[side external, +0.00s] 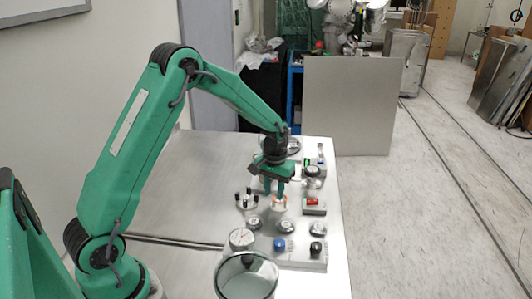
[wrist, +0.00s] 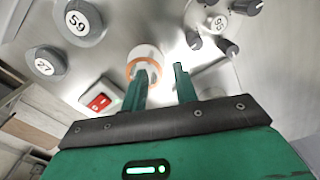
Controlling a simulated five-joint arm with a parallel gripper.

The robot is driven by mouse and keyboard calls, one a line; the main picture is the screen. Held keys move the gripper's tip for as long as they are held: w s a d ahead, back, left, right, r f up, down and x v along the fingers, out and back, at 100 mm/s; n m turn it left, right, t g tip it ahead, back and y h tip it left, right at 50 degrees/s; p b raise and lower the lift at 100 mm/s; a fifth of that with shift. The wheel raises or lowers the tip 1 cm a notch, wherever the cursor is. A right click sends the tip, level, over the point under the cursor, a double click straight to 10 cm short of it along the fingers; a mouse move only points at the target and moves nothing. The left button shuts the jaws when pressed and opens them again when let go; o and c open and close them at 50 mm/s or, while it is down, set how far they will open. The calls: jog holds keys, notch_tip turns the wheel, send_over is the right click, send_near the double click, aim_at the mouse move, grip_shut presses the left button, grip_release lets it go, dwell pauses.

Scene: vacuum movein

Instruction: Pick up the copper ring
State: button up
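The copper ring (wrist: 143,60) is an orange band around a pale, round, upright post or knob on the metal panel. In the side external view the ring (side external: 279,202) shows as a small orange patch just under my fingers. My gripper (wrist: 160,68) is open, with a clear gap between its two green fingers. In the wrist view the left finger overlaps the near part of the ring and the right finger is to the right of it. In the side external view my gripper (side external: 274,192) points down over the ring. Whether a finger touches it, I cannot tell.
Around the ring are a red switch (wrist: 99,102), round caps marked 59 (wrist: 77,23) and a black-knobbed fitting (side external: 246,200). A gauge (side external: 242,239), a blue knob (side external: 279,244), a black knob (side external: 316,248) and a round glass-topped vessel (side external: 246,276) stand nearer the front. The bench's left part is bare.

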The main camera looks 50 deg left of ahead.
jog(key=shift+f, duration=0.1)
jog(key=shift+c, duration=0.4)
grip_shut()
jog(key=shift+r, duration=0.65)
notch_tip(320, 180, up, 4)
jog(key=shift+f, duration=0.25)
jog(key=s+d+r, duration=0.4)
jog(key=d+r, duration=0.2)
jog(key=d, duration=0.5)
jog(key=shift+s+r, duration=0.15)
jog(key=shift+r, duration=0.25)
jog(key=shift+a, duration=0.15)
